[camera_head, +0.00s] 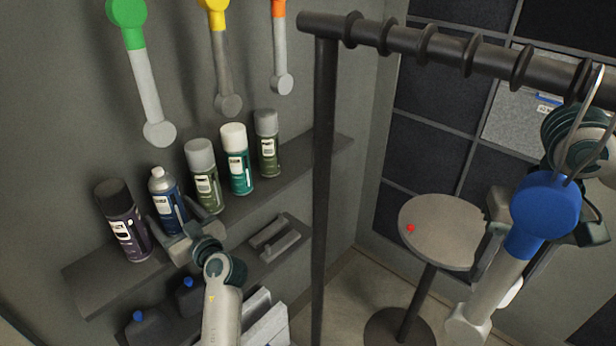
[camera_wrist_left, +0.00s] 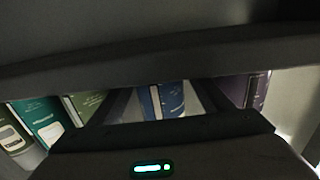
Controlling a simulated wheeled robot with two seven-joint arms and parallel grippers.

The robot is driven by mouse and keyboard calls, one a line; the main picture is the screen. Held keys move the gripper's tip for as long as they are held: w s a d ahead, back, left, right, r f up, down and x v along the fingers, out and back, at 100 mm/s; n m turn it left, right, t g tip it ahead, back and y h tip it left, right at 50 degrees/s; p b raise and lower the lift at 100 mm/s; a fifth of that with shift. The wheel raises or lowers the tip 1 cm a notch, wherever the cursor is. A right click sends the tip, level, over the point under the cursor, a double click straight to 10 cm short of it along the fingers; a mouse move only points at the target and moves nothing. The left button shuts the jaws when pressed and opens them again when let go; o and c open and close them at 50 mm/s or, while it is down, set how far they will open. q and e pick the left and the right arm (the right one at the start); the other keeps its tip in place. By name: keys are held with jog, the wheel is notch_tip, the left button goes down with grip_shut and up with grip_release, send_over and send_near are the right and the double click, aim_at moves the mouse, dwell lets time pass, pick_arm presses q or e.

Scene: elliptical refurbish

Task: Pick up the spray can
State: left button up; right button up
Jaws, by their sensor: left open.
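Several spray cans stand in a row on the wall shelf in the head view: a dark purple can (camera_head: 124,224), a blue can with a silver top (camera_head: 160,186), a grey-capped green can (camera_head: 203,172), a white-capped teal can (camera_head: 237,160) and an olive can (camera_head: 267,145). My left gripper (camera_head: 184,214) is open at the blue can, which stands upright. In the left wrist view the blue can (camera_wrist_left: 170,100) shows between the two fingers; contact cannot be told.
The shelf (camera_head: 90,275) has close neighbours on both sides of the blue can. A lower shelf holds blue-capped bottles (camera_head: 190,295). A dark rail and post (camera_head: 325,180) stand right of the shelf. A round table (camera_head: 440,225) with a red item stands behind. Coloured tools hang above.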

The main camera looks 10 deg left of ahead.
pick_arm(q)
jog(key=shift+s+d+r, duration=0.15)
jog(key=shift+d, duration=0.15)
pick_arm(e)
jog(key=shift+s+d, duration=0.15)
jog(key=shift+d, duration=0.15)
pick_arm(q)
jog(key=shift+a, duration=0.15)
pick_arm(e)
jog(key=shift+a, duration=0.15)
pick_arm(q)
jog(key=c, duration=1.2)
jog(key=shift+c, duration=0.2)
jog(key=shift+r, duration=0.15)
